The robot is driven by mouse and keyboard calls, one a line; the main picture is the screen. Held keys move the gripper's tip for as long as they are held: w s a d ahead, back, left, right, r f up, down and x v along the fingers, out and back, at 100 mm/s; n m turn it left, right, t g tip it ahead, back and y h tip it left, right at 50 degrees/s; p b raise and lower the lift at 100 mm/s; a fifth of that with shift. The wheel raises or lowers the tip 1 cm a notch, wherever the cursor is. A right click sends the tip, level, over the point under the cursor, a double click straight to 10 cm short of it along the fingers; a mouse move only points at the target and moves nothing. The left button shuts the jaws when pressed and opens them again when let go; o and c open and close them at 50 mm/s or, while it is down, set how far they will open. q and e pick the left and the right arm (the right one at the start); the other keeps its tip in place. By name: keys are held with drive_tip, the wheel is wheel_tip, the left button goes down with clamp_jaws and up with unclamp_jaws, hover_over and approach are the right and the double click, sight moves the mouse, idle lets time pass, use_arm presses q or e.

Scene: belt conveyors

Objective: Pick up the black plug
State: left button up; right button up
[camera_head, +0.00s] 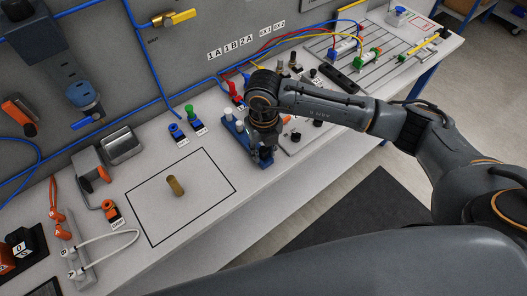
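My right arm reaches in from the right. Its gripper (263,143) points down over a blue holder (232,129) on the white bench. The fingertips are small and dark against the holder, so I cannot tell if they are open or shut, or if they hold anything. A white plug (228,115) stands at the holder's left end. I cannot pick out the black plug; the gripper covers the right part of the holder. My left gripper is not in view.
A brass-coloured cylinder (175,186) lies inside a black outlined square on the bench. Blue and green fittings (189,112) stand left of the holder. A pneumatic panel with coloured hoses (343,47) is at the back right. The outlined square is otherwise clear.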

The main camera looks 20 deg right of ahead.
clamp_jaws()
drive_tip(key=shift+r, duration=0.15)
